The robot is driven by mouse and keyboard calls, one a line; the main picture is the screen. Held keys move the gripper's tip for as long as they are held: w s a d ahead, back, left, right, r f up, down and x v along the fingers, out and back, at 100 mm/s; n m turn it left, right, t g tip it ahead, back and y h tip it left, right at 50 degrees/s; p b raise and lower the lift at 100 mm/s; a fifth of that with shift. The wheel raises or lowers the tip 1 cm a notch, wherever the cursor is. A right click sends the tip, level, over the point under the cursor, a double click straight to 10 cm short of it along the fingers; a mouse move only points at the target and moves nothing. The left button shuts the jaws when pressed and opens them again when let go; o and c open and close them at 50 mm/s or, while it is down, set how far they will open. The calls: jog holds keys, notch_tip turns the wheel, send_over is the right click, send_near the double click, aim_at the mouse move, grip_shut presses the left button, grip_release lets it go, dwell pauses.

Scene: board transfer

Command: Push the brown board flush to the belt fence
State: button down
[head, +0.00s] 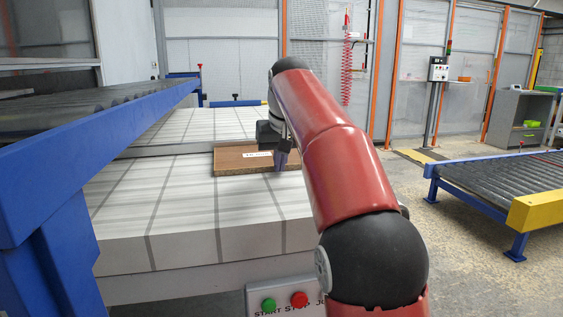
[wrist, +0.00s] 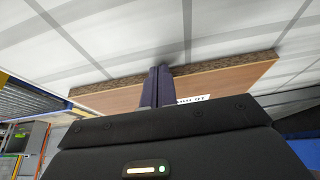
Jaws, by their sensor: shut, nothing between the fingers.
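The brown board (head: 232,163) lies flat on the white belt (head: 180,215), with a white label on top. Its speckled edge faces me, and its top (wrist: 115,98) fills the middle of the wrist view. The belt fence, a grey strip (head: 178,149), runs along the board's far side; I cannot tell whether a gap is left between them. My gripper (head: 280,161) is shut and empty, pointing down at the right part of the board's near edge. Its dark fingers also show in the wrist view (wrist: 157,84); whether they touch the edge is unclear.
A blue-framed roller conveyor (head: 95,115) stands at the left. Another roller conveyor (head: 500,180) with a yellow end is at the right. A start/stop button box (head: 286,300) is at the belt's front. The belt in front of the board is clear.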

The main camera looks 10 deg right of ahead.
jog(key=shift+w, duration=0.5)
jog(key=shift+s+f, duration=0.1)
jog(key=shift+s, duration=0.05)
jog(key=shift+s+b, duration=0.8)
jog(key=shift+s, duration=0.35)
notch_tip(320, 180, up, 3)
jog(key=shift+p, duration=1)
notch_tip(320, 180, up, 4)
jog(key=shift+r, duration=0.1)
